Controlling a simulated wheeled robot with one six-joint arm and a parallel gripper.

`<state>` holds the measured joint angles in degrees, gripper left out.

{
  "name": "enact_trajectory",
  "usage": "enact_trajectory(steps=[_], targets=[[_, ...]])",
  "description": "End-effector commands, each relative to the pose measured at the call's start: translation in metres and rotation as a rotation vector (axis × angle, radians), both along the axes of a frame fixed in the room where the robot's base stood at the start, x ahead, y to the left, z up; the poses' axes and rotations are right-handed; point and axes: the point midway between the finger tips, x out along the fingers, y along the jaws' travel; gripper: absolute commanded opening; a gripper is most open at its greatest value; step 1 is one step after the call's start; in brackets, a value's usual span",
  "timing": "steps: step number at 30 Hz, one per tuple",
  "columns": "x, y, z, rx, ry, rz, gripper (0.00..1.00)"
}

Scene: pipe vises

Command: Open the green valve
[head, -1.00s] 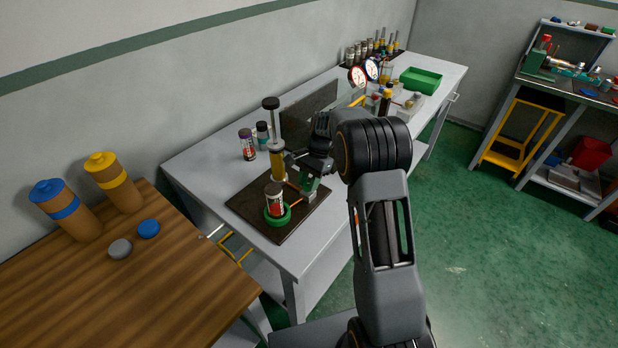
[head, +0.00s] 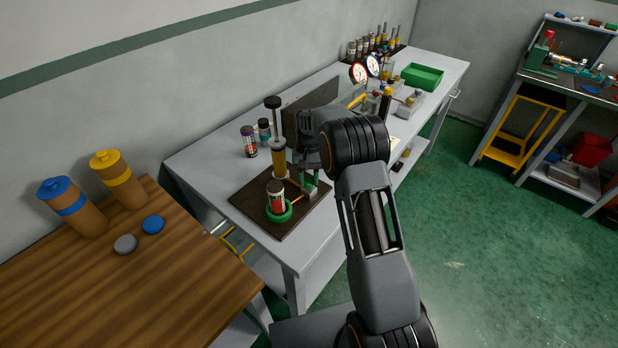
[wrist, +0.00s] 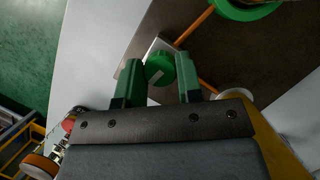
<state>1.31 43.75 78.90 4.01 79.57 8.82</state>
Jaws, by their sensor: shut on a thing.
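The green valve (wrist: 160,68) is a small round green knob with a pale mark, on a light block at the end of an orange pipe. In the wrist view my gripper (wrist: 160,82) has one green-padded finger on each side of the knob and is shut on it. In the head view my gripper (head: 311,180) points down at the right part of the dark base plate (head: 290,228); the knob is hidden there behind the fingers. The orange pipe runs to a green ring (head: 278,213) around a red and white can (head: 276,195).
A pump-like yellow cylinder (head: 279,160) stands on the plate close left of my gripper. Two small jars (head: 249,141) stand behind it. Gauges (head: 358,73) and a green tray (head: 422,76) are farther along the bench. A wooden table (head: 140,275) is at left.

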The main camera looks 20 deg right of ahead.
Motion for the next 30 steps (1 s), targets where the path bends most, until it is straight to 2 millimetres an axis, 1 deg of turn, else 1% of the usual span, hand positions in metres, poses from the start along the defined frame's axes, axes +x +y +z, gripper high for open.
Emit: enact_trajectory(steps=[7, 20, 21, 28, 30], targets=[[0.0001, 0.0001, 0.0003, 0.0, -0.001, 0.049, 0.09], [0.0002, 0.0, 0.0001, 0.0, -0.001, 0.054, 0.09], [0.0002, 0.0, 0.0001, 0.0, -0.001, 0.054, 0.35], [0.0001, 0.0, 0.0001, 0.0, -0.001, 0.054, 0.57], [0.0001, 0.0001, 0.0001, 0.0, -0.001, 0.054, 0.59]])
